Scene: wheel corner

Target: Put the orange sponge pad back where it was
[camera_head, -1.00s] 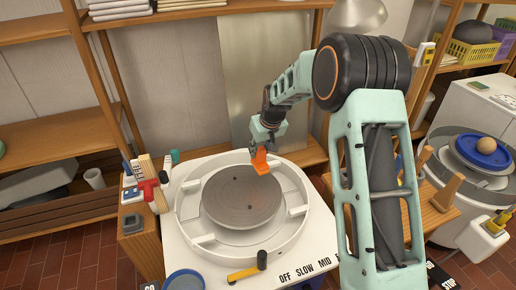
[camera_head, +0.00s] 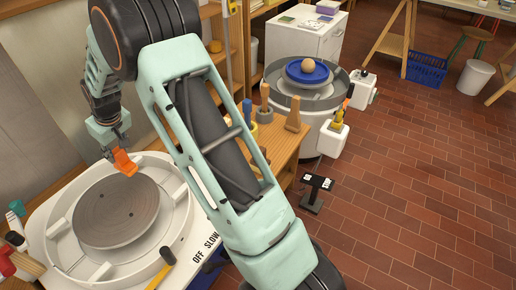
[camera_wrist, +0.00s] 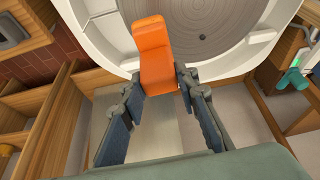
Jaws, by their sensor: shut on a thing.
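The orange sponge pad (camera_head: 124,162) is held by my gripper (camera_head: 112,148) above the far rim of the near pottery wheel. In the wrist view, the orange sponge pad (camera_wrist: 152,50) sits between the two fingers of my gripper (camera_wrist: 160,85), which are shut on its lower end. The pad's far part sticks out over the wheel's white basin. The grey wheel head (camera_head: 115,212) in the head view is bare, apart from small dark holes.
A second wheel with a blue disc (camera_head: 307,72) and a ball stands at the back. A wooden stand with several wooden tools (camera_head: 264,110) is between the wheels. A black pedal (camera_head: 316,188) is on the brick floor, which is open to the right.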

